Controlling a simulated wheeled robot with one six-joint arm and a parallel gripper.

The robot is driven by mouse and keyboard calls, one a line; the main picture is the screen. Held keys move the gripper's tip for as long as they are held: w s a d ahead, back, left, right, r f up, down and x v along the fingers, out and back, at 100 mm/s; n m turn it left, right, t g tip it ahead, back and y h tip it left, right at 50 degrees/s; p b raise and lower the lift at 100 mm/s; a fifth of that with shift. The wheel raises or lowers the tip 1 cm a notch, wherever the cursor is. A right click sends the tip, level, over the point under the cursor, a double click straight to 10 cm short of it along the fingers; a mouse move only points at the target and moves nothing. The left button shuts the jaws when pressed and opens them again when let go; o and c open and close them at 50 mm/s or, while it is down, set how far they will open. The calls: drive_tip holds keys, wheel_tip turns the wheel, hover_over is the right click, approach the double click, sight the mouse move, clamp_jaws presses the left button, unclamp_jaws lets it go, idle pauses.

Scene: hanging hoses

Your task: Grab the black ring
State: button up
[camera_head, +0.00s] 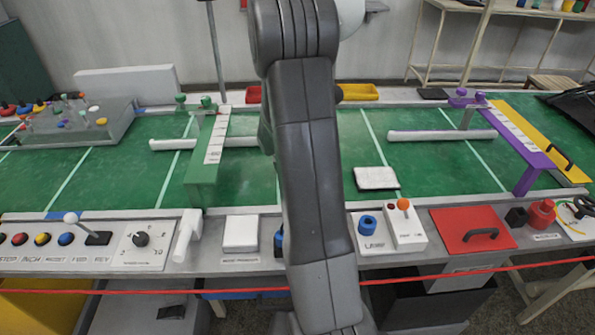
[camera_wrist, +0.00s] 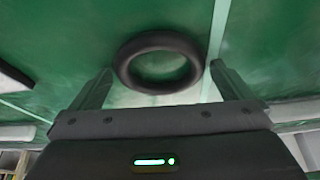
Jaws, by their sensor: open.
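A black ring (camera_wrist: 158,40) shows in the wrist view, ahead of my gripper against the green table surface, and looks flat to the camera. My gripper (camera_wrist: 160,80) is open, with one finger at the left and one at the right. The ring appears between and just beyond the two fingertips, and nothing is held. I cannot tell how far the ring is from the fingers. In the head view my arm covers the middle of the table, and I do not see the ring or the gripper there.
The green table (camera_head: 110,180) has white stripes. A green stand (camera_head: 204,165) is left of my arm and a purple stand (camera_head: 530,170) is at the right. A white block (camera_head: 376,178) lies right of my arm. Buttons, a red panel (camera_head: 472,229) and a red rope (camera_head: 470,275) line the front.

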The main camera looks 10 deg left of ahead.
drive_tip(key=c, duration=0.9)
drive_tip(key=shift+r, duration=0.1)
